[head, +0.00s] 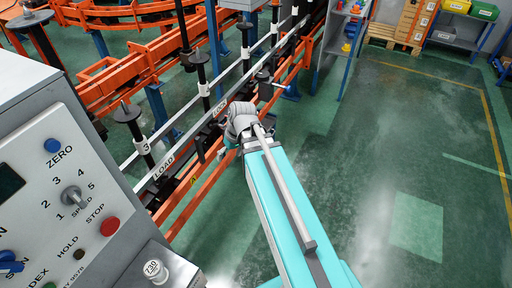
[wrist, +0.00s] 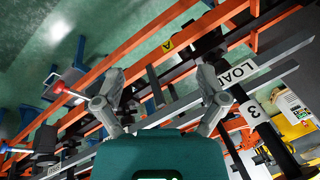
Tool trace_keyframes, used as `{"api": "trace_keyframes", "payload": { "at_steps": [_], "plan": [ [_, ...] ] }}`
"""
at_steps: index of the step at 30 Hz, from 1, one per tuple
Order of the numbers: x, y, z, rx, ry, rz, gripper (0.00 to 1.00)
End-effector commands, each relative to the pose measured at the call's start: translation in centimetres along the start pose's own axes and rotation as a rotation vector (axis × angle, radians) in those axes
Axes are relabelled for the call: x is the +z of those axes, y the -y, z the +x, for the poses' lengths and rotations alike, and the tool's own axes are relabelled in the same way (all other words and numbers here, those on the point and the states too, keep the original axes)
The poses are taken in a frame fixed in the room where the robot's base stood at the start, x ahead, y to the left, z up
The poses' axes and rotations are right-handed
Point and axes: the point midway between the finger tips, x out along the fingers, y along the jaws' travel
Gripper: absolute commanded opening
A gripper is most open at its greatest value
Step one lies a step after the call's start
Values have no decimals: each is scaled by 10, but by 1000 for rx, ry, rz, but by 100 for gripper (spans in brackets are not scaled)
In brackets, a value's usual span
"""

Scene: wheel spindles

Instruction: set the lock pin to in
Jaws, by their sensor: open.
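My gripper (head: 240,118) is at the end of my teal arm, over the orange and grey rails of the spindle line. In the wrist view my gripper (wrist: 160,80) has its two grey fingers spread wide, with nothing held. Dark bars (wrist: 153,86) and an orange rail show beyond the gap between them. A white label (head: 220,107), which seems to read LOCK, is on the grey rail just left of my gripper. I cannot tell for sure which part is the lock pin, or its position. A red ball knob on a rod (wrist: 58,87) is left of the fingers in the wrist view.
A LOAD label (head: 163,167) is nearer along the rail; it also shows in the wrist view (wrist: 237,73). Black spindles (head: 130,118) stand along the line. A grey control panel (head: 75,190) is at left. The green floor (head: 380,140) at right is clear.

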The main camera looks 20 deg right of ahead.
Motion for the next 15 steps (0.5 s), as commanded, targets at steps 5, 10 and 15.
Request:
{"api": "trace_keyframes", "payload": {
  "at_steps": [5,10,15],
  "plan": [
    [-13,-25,37,-96,-69,-59,91],
    [-24,-45,58,-179,-147,-117,91],
    [-35,-68,77,-248,-240,-174,91]
  ]
}}
